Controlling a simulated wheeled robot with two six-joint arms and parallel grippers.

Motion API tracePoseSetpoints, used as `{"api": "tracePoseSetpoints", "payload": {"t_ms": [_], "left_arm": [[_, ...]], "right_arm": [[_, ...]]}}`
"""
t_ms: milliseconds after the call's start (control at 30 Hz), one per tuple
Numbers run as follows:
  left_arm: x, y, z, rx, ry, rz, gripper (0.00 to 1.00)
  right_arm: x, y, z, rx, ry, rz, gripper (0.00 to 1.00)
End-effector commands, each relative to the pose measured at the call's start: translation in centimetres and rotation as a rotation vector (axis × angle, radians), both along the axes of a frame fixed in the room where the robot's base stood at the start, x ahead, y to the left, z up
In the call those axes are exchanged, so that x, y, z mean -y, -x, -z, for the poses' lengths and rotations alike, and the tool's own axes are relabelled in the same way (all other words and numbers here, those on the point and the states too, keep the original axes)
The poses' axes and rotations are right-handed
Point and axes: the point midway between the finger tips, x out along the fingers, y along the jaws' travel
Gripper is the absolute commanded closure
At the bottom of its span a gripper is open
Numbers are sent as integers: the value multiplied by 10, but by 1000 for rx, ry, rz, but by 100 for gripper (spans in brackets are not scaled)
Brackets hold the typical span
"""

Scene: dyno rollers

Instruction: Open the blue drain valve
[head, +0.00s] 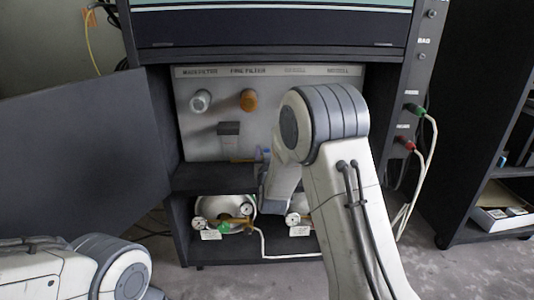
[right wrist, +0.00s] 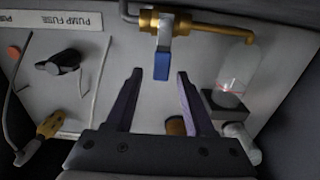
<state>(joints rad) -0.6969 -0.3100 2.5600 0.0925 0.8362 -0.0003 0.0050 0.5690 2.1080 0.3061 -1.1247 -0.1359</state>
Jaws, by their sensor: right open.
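The blue drain valve handle (right wrist: 162,66) hangs from a brass valve body (right wrist: 160,22) on a brass pipe in the right wrist view. A small bluish part near my right gripper (head: 268,188) in the head view may be the same handle; my arm hides most of that area. In the right wrist view, my right gripper (right wrist: 160,76) is open, with its two fingers spread on either side of the handle's free end. I cannot tell whether a finger touches it. My left gripper is out of view; only my left arm shows at the bottom left.
A clear filter bowl (right wrist: 238,78) stands right of the valve in the wrist view. The grey panel (head: 205,140) carries a white knob (head: 201,101) and an orange one (head: 248,101). A dark open door (head: 80,150) is at left. Gauges and cables sit on the lower shelf.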

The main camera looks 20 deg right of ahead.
Motion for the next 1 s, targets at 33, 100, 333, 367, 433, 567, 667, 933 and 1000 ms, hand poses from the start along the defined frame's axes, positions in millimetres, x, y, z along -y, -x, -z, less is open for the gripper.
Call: {"api": "tracePoseSetpoints", "payload": {"t_ms": [33, 100, 333, 367, 433, 567, 667, 933, 1000], "left_arm": [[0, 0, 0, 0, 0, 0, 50], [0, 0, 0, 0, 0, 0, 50], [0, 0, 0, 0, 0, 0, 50], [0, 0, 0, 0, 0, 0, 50], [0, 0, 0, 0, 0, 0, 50], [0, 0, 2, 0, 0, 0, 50], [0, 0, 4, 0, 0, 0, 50], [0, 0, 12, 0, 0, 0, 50], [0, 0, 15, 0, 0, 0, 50]], "right_arm": [[0, 0, 0, 0, 0, 0, 50], [0, 0, 0, 0, 0, 0, 77], [0, 0, 0, 0, -1, 0, 100], [0, 0, 0, 1, -2, 0, 100], [0, 1, 0, 2, -9, 0, 100], [2, 1, 1, 11, -37, 0, 100], [5, 2, 1, 23, -81, 0, 100], [17, 6, 5, 80, -278, 1, 100], [21, 7, 6, 98, -342, 1, 100]]}}
